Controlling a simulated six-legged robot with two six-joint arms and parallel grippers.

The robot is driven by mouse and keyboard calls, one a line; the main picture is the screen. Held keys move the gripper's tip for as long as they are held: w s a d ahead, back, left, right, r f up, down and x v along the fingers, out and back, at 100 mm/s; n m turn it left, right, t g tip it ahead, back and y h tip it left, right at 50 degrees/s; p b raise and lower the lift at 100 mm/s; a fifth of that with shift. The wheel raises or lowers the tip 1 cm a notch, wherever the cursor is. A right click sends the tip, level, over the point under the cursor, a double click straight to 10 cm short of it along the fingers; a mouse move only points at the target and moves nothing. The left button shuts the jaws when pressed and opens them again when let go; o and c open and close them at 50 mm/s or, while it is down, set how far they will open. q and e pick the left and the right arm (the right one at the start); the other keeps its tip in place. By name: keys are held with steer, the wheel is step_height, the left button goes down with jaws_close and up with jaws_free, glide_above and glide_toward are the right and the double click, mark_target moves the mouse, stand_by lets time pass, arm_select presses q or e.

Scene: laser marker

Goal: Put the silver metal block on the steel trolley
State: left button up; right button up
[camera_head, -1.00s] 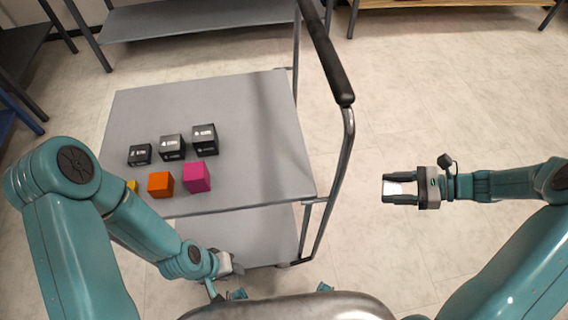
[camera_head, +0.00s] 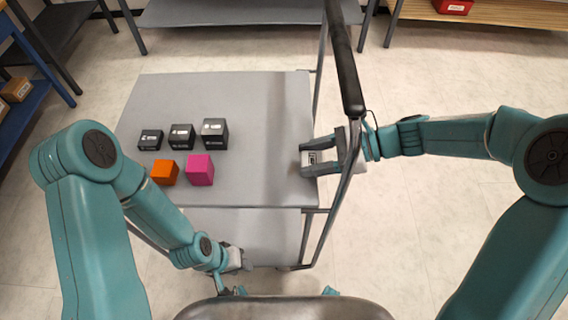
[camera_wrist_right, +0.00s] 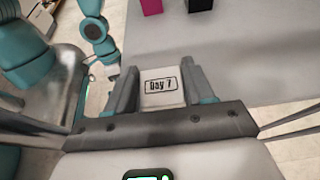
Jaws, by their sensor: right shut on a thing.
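The silver metal block (camera_head: 312,158) is between the fingers of my right gripper (camera_head: 318,160). The right wrist view shows its top with a "Day 7" label (camera_wrist_right: 161,86), gripped between both fingers (camera_wrist_right: 162,92). The block is over the right edge area of the steel trolley's grey top (camera_head: 255,105). I cannot tell whether it touches the surface. My left gripper (camera_head: 238,261) is low, in front of the trolley by its lower shelf; its fingers are too small to read.
Several black boxes (camera_head: 182,137), an orange cube (camera_head: 165,172) and a magenta cube (camera_head: 200,170) stand on the trolley's left half. The trolley's black handle (camera_head: 345,60) rises at the right, close to my right gripper. The top's middle is clear.

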mark_target(283, 173)
steer(key=a, duration=0.6)
steer(key=shift+a, duration=0.25)
step_height(283, 173, down, 3)
steer(key=shift+f, duration=0.1)
steer(key=shift+w+f, duration=0.1)
steer(key=shift+f, duration=0.15)
steer(key=shift+d, duration=0.1)
steer(key=shift+f, duration=0.2)
steer(key=o, duration=1.1)
steer(key=shift+r, duration=0.1)
